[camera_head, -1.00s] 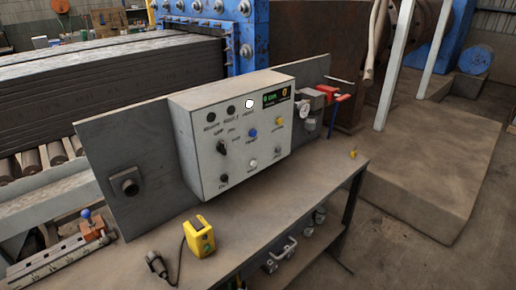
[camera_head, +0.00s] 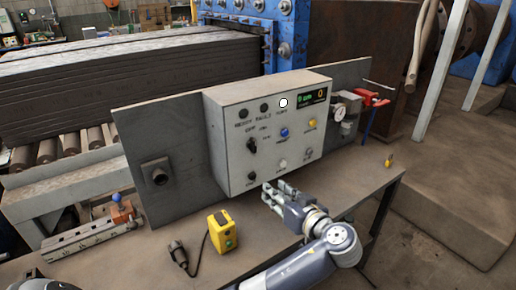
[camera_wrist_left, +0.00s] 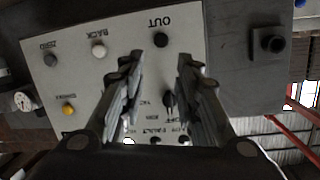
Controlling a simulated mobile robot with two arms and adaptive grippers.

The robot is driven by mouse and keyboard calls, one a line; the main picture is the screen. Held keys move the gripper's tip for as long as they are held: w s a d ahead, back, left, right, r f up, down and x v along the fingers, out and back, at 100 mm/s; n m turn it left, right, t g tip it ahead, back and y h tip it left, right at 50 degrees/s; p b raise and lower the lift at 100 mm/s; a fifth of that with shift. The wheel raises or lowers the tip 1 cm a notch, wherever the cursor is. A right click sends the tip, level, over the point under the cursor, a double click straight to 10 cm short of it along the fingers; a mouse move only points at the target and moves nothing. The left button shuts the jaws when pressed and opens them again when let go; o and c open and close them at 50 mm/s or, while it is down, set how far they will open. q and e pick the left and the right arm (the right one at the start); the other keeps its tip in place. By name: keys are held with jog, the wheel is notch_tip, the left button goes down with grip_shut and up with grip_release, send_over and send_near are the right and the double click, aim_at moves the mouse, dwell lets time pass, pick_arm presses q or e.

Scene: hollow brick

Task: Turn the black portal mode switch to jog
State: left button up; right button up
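The black mode switch (camera_head: 251,146) is on the left of the grey control box's face (camera_head: 235,160). Its handle looks roughly upright, toward the small labels above it; I cannot tell exactly which label it points at. In the left wrist view the panel is upside down, and the switch (camera_wrist_left: 168,100) shows between the fingers, nearer the right one. My left gripper (camera_head: 268,190) is open and empty, low in front of the box's lower edge, below and right of the switch and apart from it. My right gripper is not in view.
Blue (camera_head: 284,132), yellow (camera_head: 313,122), white (camera_head: 283,164) and black (camera_head: 252,176) buttons surround the switch. A yellow pendant box (camera_head: 222,232) with a cable lies on the bench (camera_head: 190,265). A gauge (camera_head: 340,113) and red valve stand to the right of the box.

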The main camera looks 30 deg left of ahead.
aim_at(255, 146)
pick_arm(q)
notch_tip(255, 146, up, 8)
jog(key=w+n+y, duration=0.1)
jog(key=n+y, duration=0.2)
jog(key=n, duration=0.1)
jog(key=p+x, duration=0.3)
jog(key=x, duration=0.6)
jog(key=shift+a+r+p, duration=0.15)
jog(key=shift+a+p, duration=0.15)
jog(key=shift+p, duration=0.05)
jog(key=shift+w+a, duration=0.25)
jog(key=shift+a, duration=0.2)
grip_shut()
